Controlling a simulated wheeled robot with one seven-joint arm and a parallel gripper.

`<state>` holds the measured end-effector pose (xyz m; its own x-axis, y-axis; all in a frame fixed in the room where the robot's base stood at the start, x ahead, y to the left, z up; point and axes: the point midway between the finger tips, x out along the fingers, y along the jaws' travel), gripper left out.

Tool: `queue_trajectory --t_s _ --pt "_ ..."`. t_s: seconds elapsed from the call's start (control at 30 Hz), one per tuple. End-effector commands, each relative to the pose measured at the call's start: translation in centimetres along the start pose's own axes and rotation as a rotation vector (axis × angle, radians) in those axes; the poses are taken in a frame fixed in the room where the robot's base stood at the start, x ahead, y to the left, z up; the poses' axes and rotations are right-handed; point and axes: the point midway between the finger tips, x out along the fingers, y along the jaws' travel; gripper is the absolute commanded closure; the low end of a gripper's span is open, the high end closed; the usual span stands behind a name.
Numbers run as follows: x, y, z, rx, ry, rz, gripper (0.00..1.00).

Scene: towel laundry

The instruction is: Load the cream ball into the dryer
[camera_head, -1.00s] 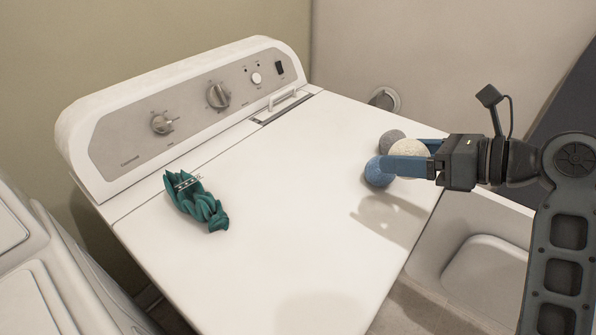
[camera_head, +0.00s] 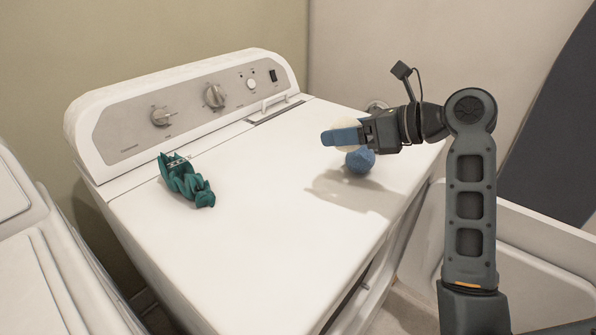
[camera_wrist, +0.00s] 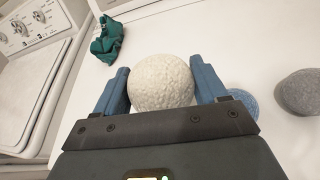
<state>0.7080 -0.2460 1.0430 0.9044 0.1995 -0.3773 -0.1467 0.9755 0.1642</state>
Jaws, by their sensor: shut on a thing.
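The cream ball (camera_wrist: 161,82) is round and bumpy and sits between the two blue fingers of my gripper (camera_wrist: 163,88) in the wrist view. My gripper is shut on it. In the head view my gripper (camera_head: 342,136) holds the cream ball (camera_head: 346,124) above the dryer top, and the fingers hide much of it. The white dryer (camera_head: 255,210) has a control panel with knobs at its back. Its front is partly visible below the top's right edge, with what looks like an open door at the lower right.
A blue ball (camera_head: 360,160) rests on the dryer top just below my gripper. A grey ball (camera_wrist: 301,92) shows right of it in the wrist view. A crumpled teal cloth (camera_head: 186,180) lies at the left. The middle of the top is clear.

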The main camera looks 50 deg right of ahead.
Motion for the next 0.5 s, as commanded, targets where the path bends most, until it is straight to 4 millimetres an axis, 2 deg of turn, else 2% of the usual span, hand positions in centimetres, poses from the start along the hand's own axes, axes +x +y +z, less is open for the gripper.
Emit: queue_trajectory --t_s 0.1,0.3,0.5 --pt "3.0 0.8 -0.8 0.001 0.003 0.007 0.58" --pt "7.5 1.8 -1.8 0.000 0.003 0.006 0.58" --pt "10.1 2.4 -2.2 -0.001 0.001 0.003 0.58"
